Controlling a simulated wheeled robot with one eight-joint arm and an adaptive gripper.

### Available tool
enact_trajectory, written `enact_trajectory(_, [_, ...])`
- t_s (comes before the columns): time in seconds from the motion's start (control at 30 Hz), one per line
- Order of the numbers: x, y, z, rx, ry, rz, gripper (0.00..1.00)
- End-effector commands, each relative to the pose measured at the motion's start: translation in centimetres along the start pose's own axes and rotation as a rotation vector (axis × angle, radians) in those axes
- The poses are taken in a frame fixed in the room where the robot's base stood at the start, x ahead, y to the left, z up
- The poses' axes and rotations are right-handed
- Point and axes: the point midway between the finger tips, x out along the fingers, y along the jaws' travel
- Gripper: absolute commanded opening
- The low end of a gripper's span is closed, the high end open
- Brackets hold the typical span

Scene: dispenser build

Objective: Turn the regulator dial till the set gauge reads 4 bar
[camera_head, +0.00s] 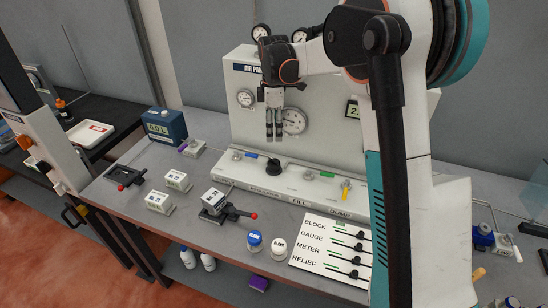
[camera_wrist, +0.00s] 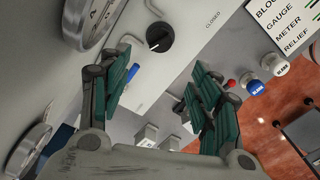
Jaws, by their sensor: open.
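The black regulator dial (camera_head: 272,165) stands on the sloped front ledge of the white panel (camera_head: 345,135). In the wrist view the dial (camera_wrist: 160,37) shows a pale pointer mark and lies beyond the fingertips. A large round gauge (camera_head: 293,121) is on the panel face, partly beside my gripper. A smaller gauge (camera_head: 245,98) is to its left, and two more sit on top. I cannot tell which is the set gauge or read any needle. My gripper (camera_head: 274,138) is open and empty, pointing down above the dial. Its green-padded fingers (camera_wrist: 162,85) are apart, not touching the dial.
A blue lever (camera_wrist: 132,72) is close to the left finger, and a yellow lever (camera_head: 345,190) is farther right on the ledge.

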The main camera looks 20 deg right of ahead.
Motion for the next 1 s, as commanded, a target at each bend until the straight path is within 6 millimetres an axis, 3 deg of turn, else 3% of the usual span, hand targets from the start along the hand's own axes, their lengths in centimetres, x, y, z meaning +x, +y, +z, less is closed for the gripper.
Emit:
enact_trajectory(0.17, [1.9, 0.0, 0.0, -0.001, 0.0, -0.001, 0.57])
enact_trajectory(0.7, [11.7, 0.0, 0.0, 0.0, 0.0, 0.0, 0.57])
enact_trajectory(1.0, [13.7, 0.0, 0.0, 0.001, 0.0, 0.0, 0.57])
